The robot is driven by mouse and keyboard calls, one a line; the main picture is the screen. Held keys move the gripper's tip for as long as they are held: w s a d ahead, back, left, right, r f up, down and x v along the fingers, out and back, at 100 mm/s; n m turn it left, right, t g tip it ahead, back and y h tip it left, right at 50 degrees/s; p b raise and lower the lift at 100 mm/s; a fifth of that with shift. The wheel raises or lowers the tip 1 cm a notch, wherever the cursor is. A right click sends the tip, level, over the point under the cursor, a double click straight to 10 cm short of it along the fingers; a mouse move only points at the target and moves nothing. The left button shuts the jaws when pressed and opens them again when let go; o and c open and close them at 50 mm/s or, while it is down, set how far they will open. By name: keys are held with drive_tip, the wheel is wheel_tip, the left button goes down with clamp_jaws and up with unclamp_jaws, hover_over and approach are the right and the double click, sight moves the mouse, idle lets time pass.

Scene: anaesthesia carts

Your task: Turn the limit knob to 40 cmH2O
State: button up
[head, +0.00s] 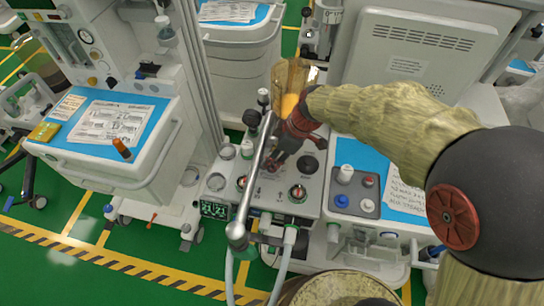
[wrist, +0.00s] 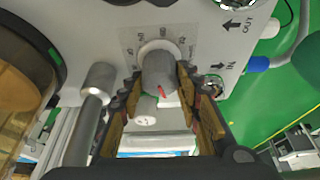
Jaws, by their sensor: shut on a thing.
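The limit knob (wrist: 158,68) is a grey cylinder with a red mark on its side. In the wrist view it stands out from a pale panel, with a printed scale of small numbers around its base. The red mark faces the lower edge of the view; I cannot read which value it is set to. My gripper (wrist: 159,80) is shut on the knob, one finger on its left and one on its right. In the head view my gripper (head: 279,158) points down at the machine's top panel, and the knob is hidden by it.
A metal tube (head: 262,150) rises close beside my gripper, and an amber canister (head: 287,80) stands behind it. Ports marked OUT and IN lie right of the knob in the wrist view. A grey tray with small knobs (head: 340,203) sits to the right.

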drive_tip(key=shift+m, duration=0.4)
drive_tip(key=m+t, duration=0.1)
drive_tip(key=m, duration=0.1)
drive_tip(key=shift+r+m+h+p, duration=0.1)
drive_tip(key=shift+m+h+p, duration=0.2)
drive_tip(key=shift+p, duration=0.05)
drive_tip(key=shift+m+t+h+p, duration=0.3)
drive_tip(key=shift+m+t+p, duration=0.2)
drive_tip(key=shift+m+p, duration=0.5)
drive_tip(key=shift+m, duration=0.4)
drive_tip(key=o, duration=1.2)
drive_tip(key=shift+c, duration=0.2)
drive_tip(key=v, duration=1.1)
drive_tip(key=shift+d+r, duration=0.15)
drive_tip(key=shift+r, duration=0.2)
